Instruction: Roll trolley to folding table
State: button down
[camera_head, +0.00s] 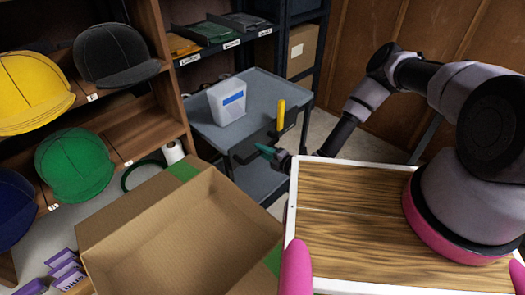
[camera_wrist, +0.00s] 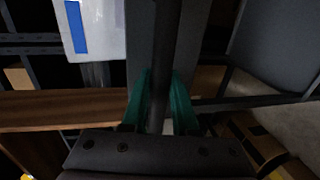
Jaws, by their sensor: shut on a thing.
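The trolley (camera_head: 262,95) is a grey two-shelf cart in the middle of the head view, in front of the shelving. A white container with a blue label (camera_head: 227,101) and a yellow upright object (camera_head: 281,115) are at its top. My gripper (camera_head: 268,151) is at the trolley's near side, its teal fingers shut on the dark handle bar. In the wrist view the gripper (camera_wrist: 161,95) has one finger on each side of the bar (camera_wrist: 165,50). The container also shows there (camera_wrist: 92,30). I cannot make out a folding table in either view.
A wooden shelf unit (camera_head: 120,125) with several caps stands left of the trolley. An open cardboard box (camera_head: 180,235) is in the near foreground. Dark shelving (camera_head: 307,40) with a carton (camera_head: 302,48) stands behind. A little bare floor (camera_head: 322,125) shows right of the trolley, before the wooden wall.

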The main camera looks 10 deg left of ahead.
jog(key=c, duration=0.8)
grip_release()
jog(key=shift+s+a+f, duration=0.1)
jog(key=shift+s+a, duration=0.05)
jog(key=shift+s, duration=0.25)
jog(key=shift+o, duration=0.6)
jog(key=shift+w, duration=0.1)
jog(key=v, duration=1)
jog(key=shift+s+d, duration=0.2)
jog(key=shift+d, duration=0.15)
